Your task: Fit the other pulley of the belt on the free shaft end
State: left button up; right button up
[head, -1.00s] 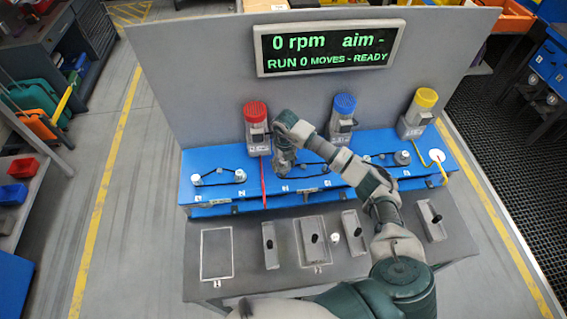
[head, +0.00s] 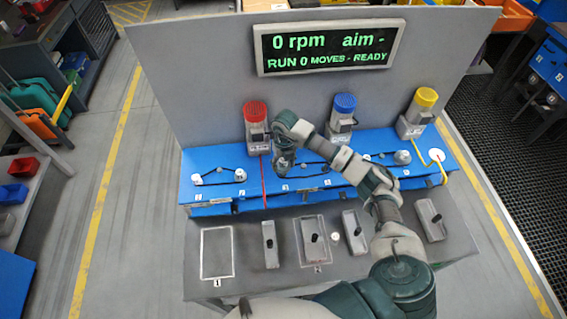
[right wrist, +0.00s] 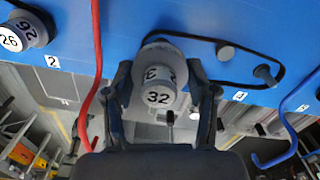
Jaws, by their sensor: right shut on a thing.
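My right gripper (right wrist: 164,100) is shut on a grey pulley (right wrist: 158,75) whose white end face reads 32. One finger is on each side of it, close against the blue deck. A black belt (right wrist: 205,38) runs from behind this pulley to the right, past a round grey post (right wrist: 226,53). Its far end loops around a bare grey shaft end (right wrist: 265,74). The pulley's seat is hidden behind it. In the head view my right gripper (head: 284,165) is over the middle of the blue deck (head: 215,164), its fingertips unclear. My left gripper is out of view.
A red cable (right wrist: 96,60) hangs left of the gripper; a blue cable (right wrist: 283,140) is at the right. Another pulley (right wrist: 22,34), marked 26, sits at the left. Red (head: 256,125), blue (head: 342,118) and yellow (head: 417,112) capped motors stand behind the deck. Grey handled blocks (head: 270,246) line the front table.

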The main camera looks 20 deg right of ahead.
aim_at(283, 170)
jog(key=shift+f+b, duration=1.45)
jog(key=shift+f, duration=0.7)
jog(key=o, duration=1.3)
jog(key=shift+r, duration=0.1)
jog(key=r, duration=1.1)
jog(key=shift+d+r, duration=0.2)
jog(key=shift+r, duration=0.15)
